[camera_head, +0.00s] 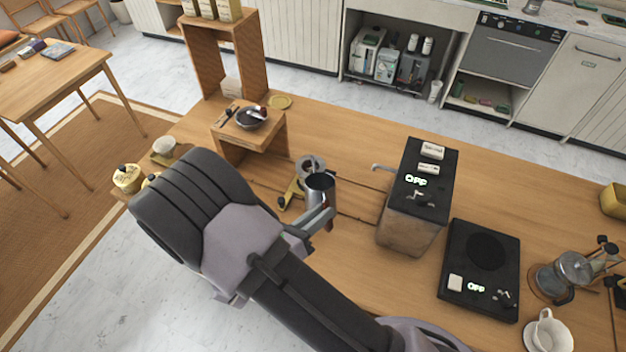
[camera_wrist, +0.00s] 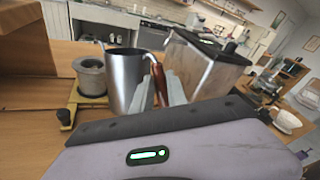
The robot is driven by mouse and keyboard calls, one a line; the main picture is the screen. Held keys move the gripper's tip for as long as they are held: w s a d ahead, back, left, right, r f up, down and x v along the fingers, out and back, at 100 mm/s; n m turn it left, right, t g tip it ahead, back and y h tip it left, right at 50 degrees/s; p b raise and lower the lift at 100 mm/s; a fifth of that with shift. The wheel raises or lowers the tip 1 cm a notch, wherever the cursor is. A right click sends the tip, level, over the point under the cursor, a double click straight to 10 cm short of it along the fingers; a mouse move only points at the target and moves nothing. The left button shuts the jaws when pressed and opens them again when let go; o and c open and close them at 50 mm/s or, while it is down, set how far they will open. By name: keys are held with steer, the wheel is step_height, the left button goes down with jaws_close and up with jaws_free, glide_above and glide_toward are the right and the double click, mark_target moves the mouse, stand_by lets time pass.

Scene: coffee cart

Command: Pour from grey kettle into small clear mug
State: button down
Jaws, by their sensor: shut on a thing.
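The grey kettle (camera_head: 321,184) is an upright metal vessel with an open top and a reddish-brown handle. It also shows in the wrist view (camera_wrist: 125,75), left of the fingers. My gripper (camera_head: 325,214) is shut on its handle; the fingers (camera_wrist: 164,92) show on either side of it. I cannot tell whether the kettle touches the counter. A small greyish round vessel (camera_head: 308,164) stands on a yellow-and-black stand (camera_head: 291,194) just behind the kettle, and shows left of it in the wrist view (camera_wrist: 90,78). I cannot make out a small clear mug for certain.
A black-topped machine (camera_head: 417,180) with a spout stands right of the kettle, with a flat black hotplate (camera_head: 481,268) beyond. A glass pot (camera_head: 563,276) and a white cup (camera_head: 548,332) are far right. A wooden riser (camera_head: 270,140) holds a dark bowl (camera_head: 251,118).

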steer(key=f+b, duration=0.1)
steer(key=f+m+t+b, duration=0.1)
steer(key=f+b, duration=0.1)
steer(key=f+m+b, duration=0.1)
steer(key=b, duration=0.1)
steer(key=shift+s+f+h, duration=0.2)
steer(key=shift+s+h, duration=0.1)
steer(key=shift+h, duration=0.1)
steer(key=shift+r, duration=0.1)
step_height(320, 180, up, 5)
steer(key=p, duration=0.4)
stand_by(0.4)
